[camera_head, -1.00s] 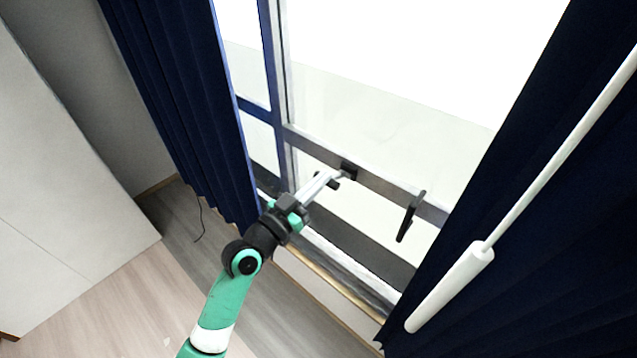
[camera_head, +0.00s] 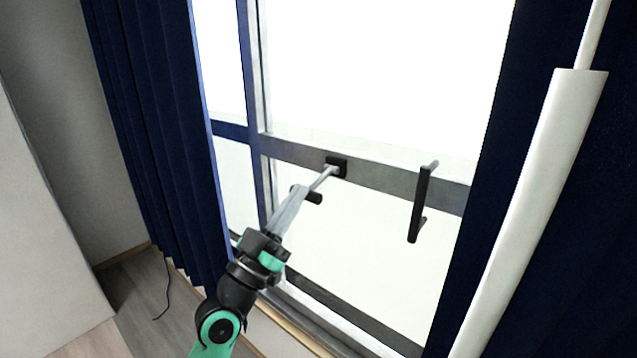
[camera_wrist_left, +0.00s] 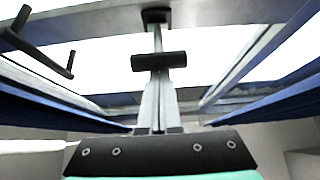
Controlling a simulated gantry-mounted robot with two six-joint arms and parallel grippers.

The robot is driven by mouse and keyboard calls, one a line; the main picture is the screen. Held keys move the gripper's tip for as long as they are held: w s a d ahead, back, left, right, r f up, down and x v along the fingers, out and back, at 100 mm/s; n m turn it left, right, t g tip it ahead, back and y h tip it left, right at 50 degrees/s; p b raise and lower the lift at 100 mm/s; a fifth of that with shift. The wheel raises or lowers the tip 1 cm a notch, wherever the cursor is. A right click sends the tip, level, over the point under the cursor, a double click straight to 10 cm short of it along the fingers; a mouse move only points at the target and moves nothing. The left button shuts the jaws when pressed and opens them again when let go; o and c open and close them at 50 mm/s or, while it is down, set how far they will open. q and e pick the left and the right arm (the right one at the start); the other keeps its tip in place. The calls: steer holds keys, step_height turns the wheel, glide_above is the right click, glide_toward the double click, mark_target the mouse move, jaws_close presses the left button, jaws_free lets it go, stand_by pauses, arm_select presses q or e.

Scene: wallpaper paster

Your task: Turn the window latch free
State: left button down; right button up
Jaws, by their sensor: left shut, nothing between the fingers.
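The window latch has a black square plate (camera_head: 337,166) on the grey window rail, a thin silver shaft, and a short black crossbar handle (camera_head: 314,197). The left wrist view shows that crossbar (camera_wrist_left: 159,61) lying level across the top centre. My left gripper (camera_head: 299,193) is shut and empty, its silver fingers pointing up at the latch. The fingertips (camera_wrist_left: 158,84) are right at the crossbar and overlap it in view; I cannot tell whether they touch. My right gripper is in neither view.
A second black handle (camera_head: 418,206) stands out from the rail to the right of the latch. Dark blue curtains hang at the left (camera_head: 150,120) and right. A thick white rod (camera_head: 530,205) slants across the right side. A cable lies on the floor.

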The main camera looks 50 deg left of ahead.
arm_select(q)
step_height(320, 180, up, 4)
steer(key=s+p, duration=0.2)
steer(key=p, duration=0.2)
steer(key=s+d+f+b, duration=0.1)
steer(key=s+f+b, duration=0.3)
steer(key=f, duration=0.6)
steer(key=shift+s, duration=0.95)
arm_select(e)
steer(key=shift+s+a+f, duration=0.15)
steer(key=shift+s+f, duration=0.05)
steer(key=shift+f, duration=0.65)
arm_select(q)
steer(key=shift+w+d+r, duration=0.1)
steer(key=shift+d, duration=0.05)
